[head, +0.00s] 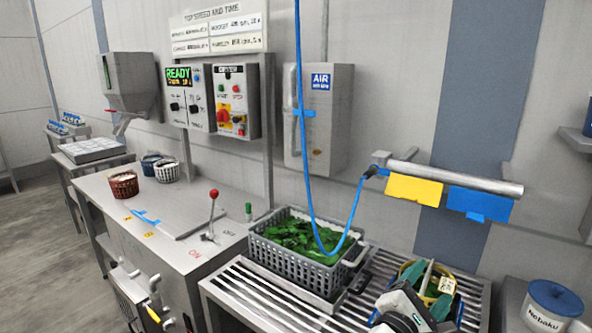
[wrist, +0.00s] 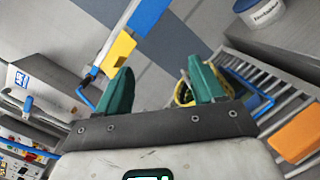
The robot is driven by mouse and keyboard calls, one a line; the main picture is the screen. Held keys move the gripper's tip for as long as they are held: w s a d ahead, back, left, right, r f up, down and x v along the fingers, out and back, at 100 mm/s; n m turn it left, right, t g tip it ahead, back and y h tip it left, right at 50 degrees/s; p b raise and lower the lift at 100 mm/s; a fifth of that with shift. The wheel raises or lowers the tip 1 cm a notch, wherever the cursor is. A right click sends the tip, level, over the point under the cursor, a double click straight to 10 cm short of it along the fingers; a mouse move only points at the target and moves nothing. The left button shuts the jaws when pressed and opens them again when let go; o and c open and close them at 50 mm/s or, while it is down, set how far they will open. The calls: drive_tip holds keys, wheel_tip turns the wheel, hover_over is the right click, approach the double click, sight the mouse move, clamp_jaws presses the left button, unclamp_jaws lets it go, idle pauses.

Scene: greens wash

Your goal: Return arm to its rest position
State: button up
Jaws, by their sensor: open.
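My gripper (wrist: 162,88) shows in the wrist view with two green fingers spread wide and nothing between them. In the head view my gripper (head: 432,283) is at the lower right, above the slatted metal rack (head: 232,284). A yellow-rimmed basket (head: 410,270) stands on the rack behind it, partly hidden by the gripper. The basket also shows in the wrist view (wrist: 182,96), partly behind the right finger. Whether the gripper touches the basket cannot be told.
A grey crate of greens (head: 290,262) stands on the rack to the left. A blue hose (head: 308,170) hangs over it from above. A metal bar with yellow and blue cloths (head: 415,190) juts from the wall. A blue-lidded tub (head: 552,304) stands at right.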

drive_tip(key=s+d+f+m+g+y, duration=0.2)
drive_tip(key=s+f+m, duration=0.2)
drive_tip(key=f, duration=0.1)
drive_tip(key=s+d+f+m+g+y, duration=0.2)
drive_tip(key=s+f+m, duration=0.2)
drive_tip(key=s+f, duration=0.1)
drive_tip(key=s+d+f+m+g+y, duration=0.1)
drive_tip(key=s+d+f+m+y, duration=0.1)
drive_tip(key=f, duration=0.5)
drive_tip(key=shift+s+d+f+m+g+y, duration=0.1)
drive_tip(key=shift+s+f+m+g+y, duration=0.15)
drive_tip(key=shift+s+m, duration=0.4)
drive_tip(key=shift+s+m+g+y, duration=0.15)
drive_tip(key=shift+s+m+y, duration=0.2)
drive_tip(key=shift+s, duration=0.6)
drive_tip(key=s+a+f+m+g+y+b, duration=0.1)
drive_tip(key=s+f+m+g+y+b, duration=0.1)
drive_tip(key=s+f, duration=0.5)
drive_tip(key=s+a+f+m+g+y+b, duration=0.1)
drive_tip(key=s+f+m+g+y, duration=0.3)
drive_tip(key=s+f, duration=0.4)
drive_tip(key=s+m, duration=0.1)
drive_tip(key=s, duration=0.6)
drive_tip(key=shift+s+a+b, duration=0.3)
drive_tip(key=shift+b, duration=0.1)
